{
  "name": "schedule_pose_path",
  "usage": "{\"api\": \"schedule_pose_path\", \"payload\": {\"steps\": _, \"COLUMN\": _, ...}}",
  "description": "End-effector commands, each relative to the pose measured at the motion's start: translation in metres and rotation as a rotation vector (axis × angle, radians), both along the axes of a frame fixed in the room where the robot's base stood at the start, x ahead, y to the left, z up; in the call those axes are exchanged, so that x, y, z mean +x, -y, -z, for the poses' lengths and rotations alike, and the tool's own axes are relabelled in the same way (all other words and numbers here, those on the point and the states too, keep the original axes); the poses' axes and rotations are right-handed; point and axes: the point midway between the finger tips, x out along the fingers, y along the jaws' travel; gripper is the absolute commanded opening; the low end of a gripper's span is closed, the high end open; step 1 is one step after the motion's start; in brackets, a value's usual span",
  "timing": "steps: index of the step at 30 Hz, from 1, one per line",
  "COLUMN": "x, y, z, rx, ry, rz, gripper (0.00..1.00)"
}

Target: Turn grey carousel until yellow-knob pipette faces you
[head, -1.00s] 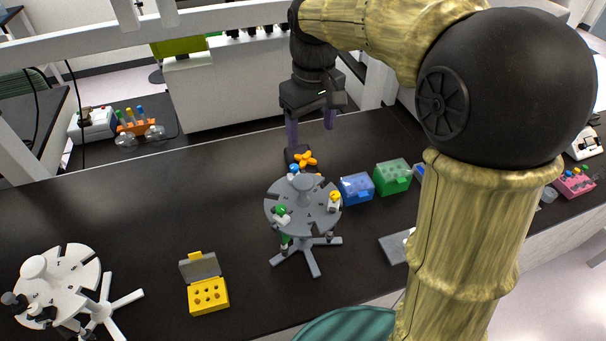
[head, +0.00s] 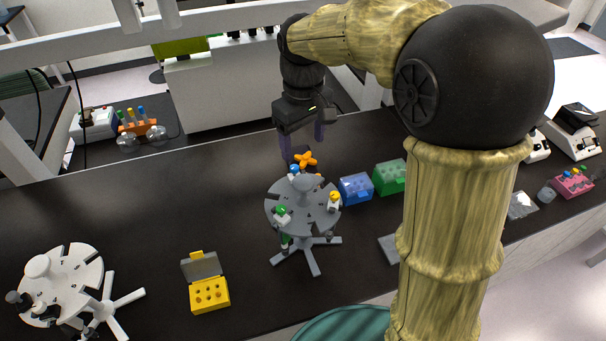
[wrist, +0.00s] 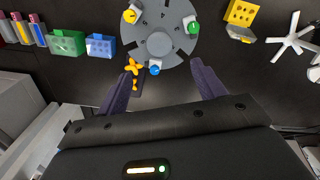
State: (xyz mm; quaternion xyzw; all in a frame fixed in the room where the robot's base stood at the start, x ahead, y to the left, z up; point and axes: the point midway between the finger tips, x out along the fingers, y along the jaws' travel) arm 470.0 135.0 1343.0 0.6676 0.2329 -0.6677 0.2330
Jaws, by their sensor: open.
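The grey carousel (head: 304,206) stands upright on its splayed feet in the middle of the bench. It holds a yellow-knob pipette (head: 334,200) on its right side, a green-knob pipette (head: 282,214) at its front left and a blue-knob pipette (head: 294,171) at its back. In the wrist view the yellow knob (wrist: 130,15) is at the upper left of the carousel (wrist: 158,42), and the blue knob (wrist: 155,70) is nearest my gripper. My gripper (head: 303,152) is open and empty, above and behind the carousel, apart from it. The fingers also show in the wrist view (wrist: 163,80).
An orange knobbed item (head: 305,159) sits just behind the carousel. Blue (head: 356,188) and green (head: 390,177) boxes stand to its right. An open yellow box (head: 208,293) and a white carousel (head: 62,277) are at left. The bench between the yellow box and the grey carousel is clear.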

Motion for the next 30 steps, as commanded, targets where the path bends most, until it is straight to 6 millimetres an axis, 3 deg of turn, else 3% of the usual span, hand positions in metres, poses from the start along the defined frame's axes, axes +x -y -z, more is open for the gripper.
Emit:
{"api": "schedule_pose_path", "payload": {"steps": 18, "x": -0.001, "y": 0.000, "z": 0.104, "rx": -0.002, "ry": -0.004, "rz": -0.002, "gripper": 0.69}}
{"api": "schedule_pose_path", "payload": {"steps": 23, "x": -0.001, "y": 0.000, "z": 0.116, "rx": -0.001, "ry": -0.001, "rz": -0.002, "gripper": 0.69}}
{"api": "schedule_pose_path", "payload": {"steps": 30, "x": 0.000, "y": 0.000, "z": 0.118, "rx": 0.001, "ry": 0.001, "rz": -0.002, "gripper": 0.69}}
